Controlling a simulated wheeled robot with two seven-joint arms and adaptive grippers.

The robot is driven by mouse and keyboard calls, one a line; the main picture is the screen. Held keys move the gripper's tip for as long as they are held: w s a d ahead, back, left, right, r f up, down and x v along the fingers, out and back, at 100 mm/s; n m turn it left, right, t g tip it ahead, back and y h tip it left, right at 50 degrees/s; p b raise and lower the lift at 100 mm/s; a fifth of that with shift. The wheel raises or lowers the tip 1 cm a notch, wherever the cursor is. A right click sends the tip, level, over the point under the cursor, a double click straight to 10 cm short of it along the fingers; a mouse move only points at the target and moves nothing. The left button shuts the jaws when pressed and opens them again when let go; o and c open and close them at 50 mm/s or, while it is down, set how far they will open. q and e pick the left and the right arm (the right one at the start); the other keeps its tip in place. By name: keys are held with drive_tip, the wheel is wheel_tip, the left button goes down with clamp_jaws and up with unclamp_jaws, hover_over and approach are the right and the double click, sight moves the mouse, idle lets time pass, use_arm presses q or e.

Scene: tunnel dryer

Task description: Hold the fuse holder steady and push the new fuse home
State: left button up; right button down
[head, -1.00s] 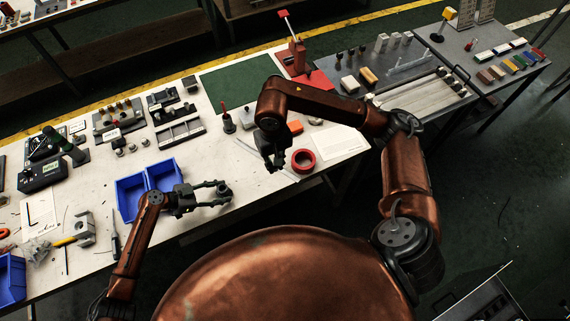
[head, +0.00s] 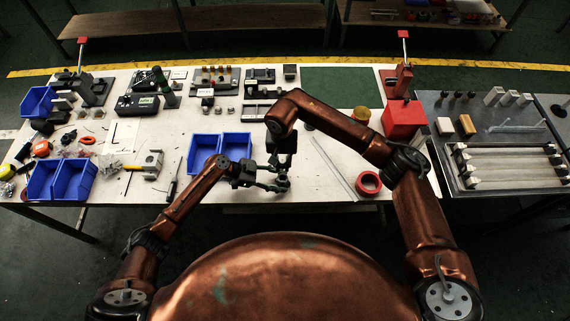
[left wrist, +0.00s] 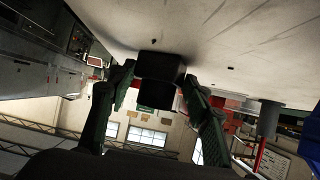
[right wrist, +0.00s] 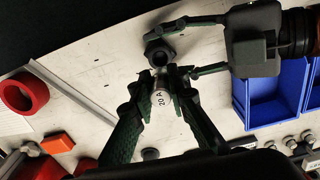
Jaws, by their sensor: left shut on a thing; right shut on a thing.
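The fuse holder (left wrist: 160,80) is a dark, stubby cylinder with a wider collar, between the fingers of my left gripper (left wrist: 158,100). In the right wrist view its open round end (right wrist: 158,52) faces my right gripper. My left gripper (head: 278,184) is shut on it above the table's front part. The new fuse (right wrist: 158,105), a pale metallic cylinder marked 20 A, is between the green fingers of my right gripper (right wrist: 160,85). The fuse tip is close to the holder's mouth; I cannot tell if they touch. In the head view both small parts are largely hidden by the grippers.
Blue bins (head: 204,150) stand just left of the grippers. A red tape ring (head: 369,182) lies to the right, near the table's front edge. A red block (head: 403,120) and a green mat (head: 340,87) are further back. The table between bins and tape ring is mostly clear.

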sight(282, 161)
drive_tip(key=shift+f, duration=2.9)
drive_tip(key=shift+f, duration=0.9)
drive_tip(key=c, duration=1.8)
unclamp_jaws()
wheel_tip(282, 161, up, 12)
drive_tip(key=shift+c, duration=0.5)
